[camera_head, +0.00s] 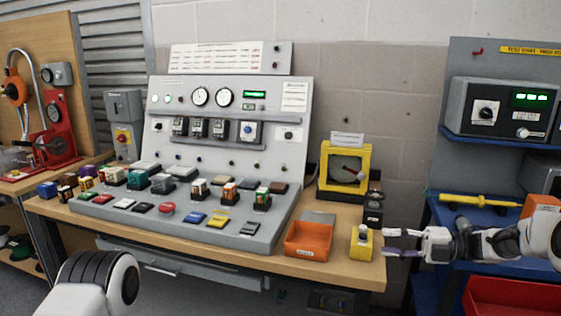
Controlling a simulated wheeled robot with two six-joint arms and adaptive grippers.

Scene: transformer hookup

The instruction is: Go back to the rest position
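My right gripper (387,242) comes in from the right side of the view. Its two fingers point left and stand apart with nothing between them. The fingertips are just right of a small yellow block with a round top (361,244) at the bench's right front corner; I cannot tell how much gap lies between them in depth. A rounded white and black part of my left arm shows at the lower left, in front of the bench. My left gripper is out of view.
The wooden bench (345,270) bears a grey sloped console (230,235) with transformers and coloured blocks, an orange tray (308,241) and a yellow-framed meter (345,167). At the right is a blue shelf (485,217) with a yellow tool (480,200) and a red bin (510,297) below.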

